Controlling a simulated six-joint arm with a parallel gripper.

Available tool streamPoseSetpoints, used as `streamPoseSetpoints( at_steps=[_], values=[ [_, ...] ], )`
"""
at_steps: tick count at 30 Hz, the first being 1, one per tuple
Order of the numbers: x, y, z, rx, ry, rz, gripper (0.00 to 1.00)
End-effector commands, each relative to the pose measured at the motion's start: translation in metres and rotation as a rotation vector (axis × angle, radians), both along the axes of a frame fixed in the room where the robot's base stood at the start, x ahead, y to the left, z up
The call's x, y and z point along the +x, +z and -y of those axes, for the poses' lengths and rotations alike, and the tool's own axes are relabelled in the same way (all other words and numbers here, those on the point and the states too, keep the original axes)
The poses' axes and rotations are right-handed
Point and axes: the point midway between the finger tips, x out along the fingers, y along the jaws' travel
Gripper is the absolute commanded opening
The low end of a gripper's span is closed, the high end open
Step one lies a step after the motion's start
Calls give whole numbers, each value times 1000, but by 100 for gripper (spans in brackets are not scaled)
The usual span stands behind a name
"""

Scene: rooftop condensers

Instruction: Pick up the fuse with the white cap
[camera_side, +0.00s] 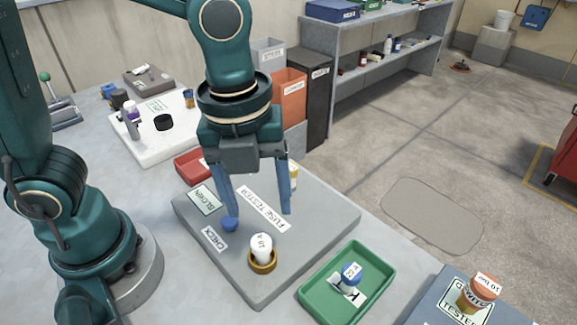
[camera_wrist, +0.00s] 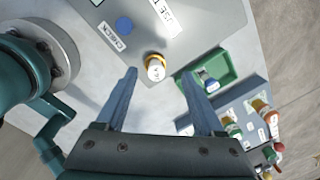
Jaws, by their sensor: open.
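The fuse with the white cap (camera_side: 261,246) stands upright in a brass-coloured ring on the grey fuse tester (camera_side: 215,262). In the wrist view the white-capped fuse (camera_wrist: 155,70) shows between the lines of the two fingertips, just beyond them. My gripper (camera_side: 258,212) is open and empty, pointing down above the tester. In the side view its fingertips appear above and behind the fuse, apart from it. The wrist view shows both fingers of my gripper (camera_wrist: 158,74) spread wide.
A green tray (camera_side: 316,300) with a blue-capped fuse (camera_side: 350,275) is right of the tester. A red tray (camera_side: 190,166) lies behind it. A blue button (camera_side: 230,225) is near the left finger. A fuse with an orange cap (camera_side: 483,287) stands at the lower right.

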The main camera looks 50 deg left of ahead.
Motion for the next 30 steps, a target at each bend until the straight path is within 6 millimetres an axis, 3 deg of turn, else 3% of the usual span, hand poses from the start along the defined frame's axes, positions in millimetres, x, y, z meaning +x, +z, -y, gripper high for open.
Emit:
streamPoseSetpoints(
  at_steps=[6, 18, 29, 30],
  values=[
    [-11, -21, 14, 37, -72, -69, 70],
    [-12, -62, 14, 37, -72, -70, 70],
    [-12, -69, 14, 35, -71, -66, 70],
    [-12, -69, 14, 35, -71, -66, 62]
  ],
)
